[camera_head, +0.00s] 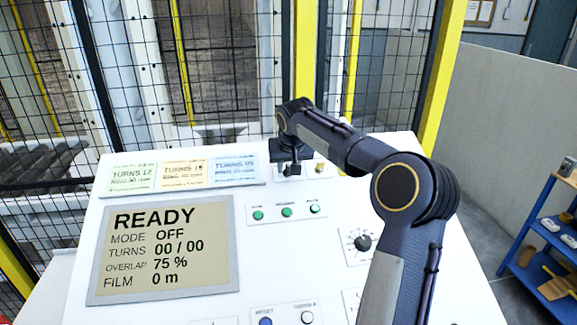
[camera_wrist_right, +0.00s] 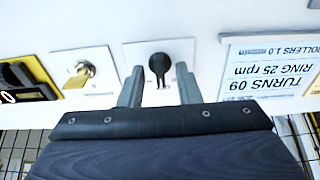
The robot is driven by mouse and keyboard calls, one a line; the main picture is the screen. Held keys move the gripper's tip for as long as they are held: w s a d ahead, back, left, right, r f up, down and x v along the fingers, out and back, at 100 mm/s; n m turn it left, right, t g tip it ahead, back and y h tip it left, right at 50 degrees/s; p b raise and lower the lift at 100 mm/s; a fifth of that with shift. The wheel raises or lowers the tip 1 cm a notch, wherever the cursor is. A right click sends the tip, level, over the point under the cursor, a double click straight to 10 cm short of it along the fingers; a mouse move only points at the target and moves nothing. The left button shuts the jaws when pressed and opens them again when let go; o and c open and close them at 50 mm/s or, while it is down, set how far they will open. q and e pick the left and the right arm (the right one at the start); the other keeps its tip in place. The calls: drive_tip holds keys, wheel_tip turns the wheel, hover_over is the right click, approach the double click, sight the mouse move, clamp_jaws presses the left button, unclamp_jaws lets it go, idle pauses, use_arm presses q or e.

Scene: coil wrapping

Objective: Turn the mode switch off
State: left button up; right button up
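The mode switch (camera_wrist_right: 158,66) is a black rotary knob on a white plate, and its handle points down in the right wrist view, along the fingers. My right gripper (camera_wrist_right: 159,82) is open, with one grey finger on each side of the knob and a gap on both sides. In the head view my right gripper (camera_head: 290,168) is at the top edge of the white panel and mostly hides the switch. The screen (camera_head: 163,250) reads READY, MODE OFF, TURNS 00 / 00, OVERLAP 75 %, FILM 0 m. My left gripper is not in view.
A key switch (camera_wrist_right: 80,74) sits beside the mode switch. On its other side is a label card (camera_wrist_right: 270,68). Green buttons (camera_head: 287,212) and a black dial (camera_head: 362,243) are lower on the panel. A mesh fence (camera_head: 230,60) stands behind.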

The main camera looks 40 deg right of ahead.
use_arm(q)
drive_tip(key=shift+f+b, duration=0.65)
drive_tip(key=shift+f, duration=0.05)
use_arm(e)
drive_tip(key=v, duration=0.7)
drive_tip(key=shift+s+r, duration=0.2)
drive_tip(key=shift+r, duration=0.1)
drive_tip(key=shift+a, duration=0.15)
